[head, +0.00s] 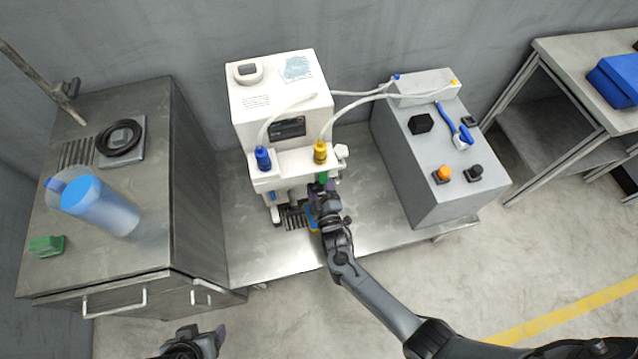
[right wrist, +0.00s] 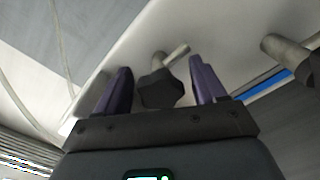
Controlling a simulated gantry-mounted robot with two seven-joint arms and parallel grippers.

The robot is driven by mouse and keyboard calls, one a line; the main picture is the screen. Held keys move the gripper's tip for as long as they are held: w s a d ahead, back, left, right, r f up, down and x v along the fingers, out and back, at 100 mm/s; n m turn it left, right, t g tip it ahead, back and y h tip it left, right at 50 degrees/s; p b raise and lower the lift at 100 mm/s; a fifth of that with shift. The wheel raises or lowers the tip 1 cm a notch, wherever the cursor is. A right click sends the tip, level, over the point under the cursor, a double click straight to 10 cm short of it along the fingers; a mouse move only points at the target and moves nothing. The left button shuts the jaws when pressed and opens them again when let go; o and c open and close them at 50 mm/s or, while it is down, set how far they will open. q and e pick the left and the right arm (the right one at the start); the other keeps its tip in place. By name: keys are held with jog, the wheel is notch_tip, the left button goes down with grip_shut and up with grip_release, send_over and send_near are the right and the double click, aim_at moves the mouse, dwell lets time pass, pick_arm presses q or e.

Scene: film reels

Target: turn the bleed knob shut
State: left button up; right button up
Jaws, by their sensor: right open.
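A white machine (head: 280,85) stands on the metal bench, with a blue fitting (head: 263,158) and a yellow fitting (head: 320,151) on its front ledge. My right gripper (head: 322,187) is at the machine's front, below the yellow fitting. In the right wrist view a dark lobed knob (right wrist: 160,90), which looks like the bleed knob, sits on a short metal stem between the open purple fingers of my right gripper (right wrist: 160,75). I see gaps on both sides of it. In the head view the arm hides this knob. My left gripper (head: 208,340) is low at the bottom edge, apart from everything.
A grey control box (head: 440,150) with knobs and a blue lever stands to the right. White tubes link it to the machine. A metal cabinet (head: 130,240) at left holds a blue translucent cup (head: 100,205) and a green block (head: 46,245). The bench front (head: 270,250) is clear.

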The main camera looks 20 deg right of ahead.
jog(key=s+a+p, duration=0.1)
jog(key=s+p, duration=0.2)
jog(key=s, duration=0.7)
jog(key=shift+s+a, duration=0.15)
jog(key=shift+s, duration=0.15)
